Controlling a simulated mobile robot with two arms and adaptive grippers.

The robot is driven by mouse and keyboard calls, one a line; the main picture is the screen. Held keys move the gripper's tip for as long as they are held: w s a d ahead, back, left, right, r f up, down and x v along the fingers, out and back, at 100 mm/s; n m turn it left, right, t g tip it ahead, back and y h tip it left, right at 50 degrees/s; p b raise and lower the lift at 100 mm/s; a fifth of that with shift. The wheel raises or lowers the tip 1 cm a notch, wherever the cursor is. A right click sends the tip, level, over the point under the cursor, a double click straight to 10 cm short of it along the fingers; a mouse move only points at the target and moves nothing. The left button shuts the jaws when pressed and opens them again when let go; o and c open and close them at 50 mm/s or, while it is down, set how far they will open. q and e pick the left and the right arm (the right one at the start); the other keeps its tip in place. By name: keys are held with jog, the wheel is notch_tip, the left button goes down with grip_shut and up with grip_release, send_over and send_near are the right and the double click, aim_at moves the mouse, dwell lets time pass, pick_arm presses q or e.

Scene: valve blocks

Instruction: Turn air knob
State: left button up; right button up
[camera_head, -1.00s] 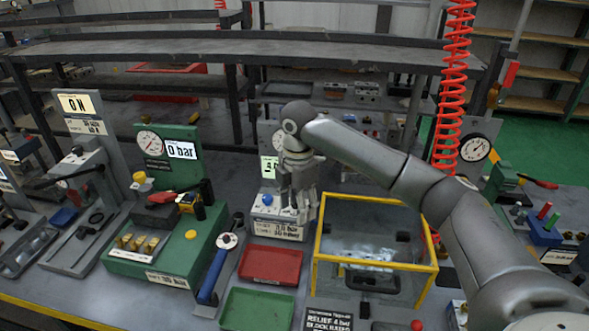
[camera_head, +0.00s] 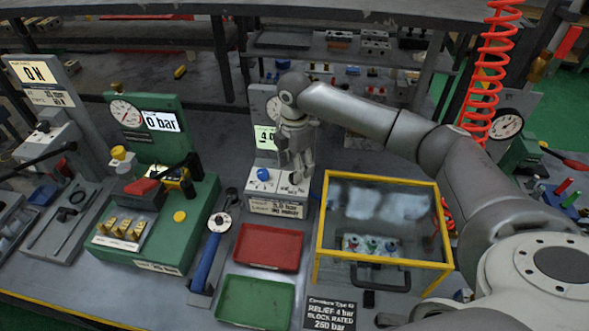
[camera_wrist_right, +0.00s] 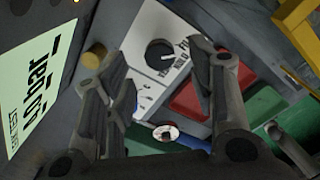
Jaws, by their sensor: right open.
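The grey air unit (camera_head: 275,208) stands at the back middle of the bench, with a lit reading panel (camera_head: 265,137) above it. A blue knob (camera_head: 263,174) shows on its face, left of my right gripper (camera_head: 298,176). My right gripper is open, pointing down close over the unit's right part. In the right wrist view, a round black knob (camera_wrist_right: 160,54) with a white mark sits on a white labelled panel between the spread fingers, apparently untouched. My gripper hides this knob in the head view. My left gripper is not in view.
A yellow-framed clear box (camera_head: 380,182) stands close right of the gripper. Red (camera_head: 268,247) and green (camera_head: 256,302) trays lie in front. A green gauge block (camera_head: 150,225) and blue-handled tool (camera_head: 208,262) are to the left. A red coiled hose (camera_head: 490,70) hangs at right.

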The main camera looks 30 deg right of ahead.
notch_tip(320, 180, down, 2)
jog(key=shift+f, duration=0.65)
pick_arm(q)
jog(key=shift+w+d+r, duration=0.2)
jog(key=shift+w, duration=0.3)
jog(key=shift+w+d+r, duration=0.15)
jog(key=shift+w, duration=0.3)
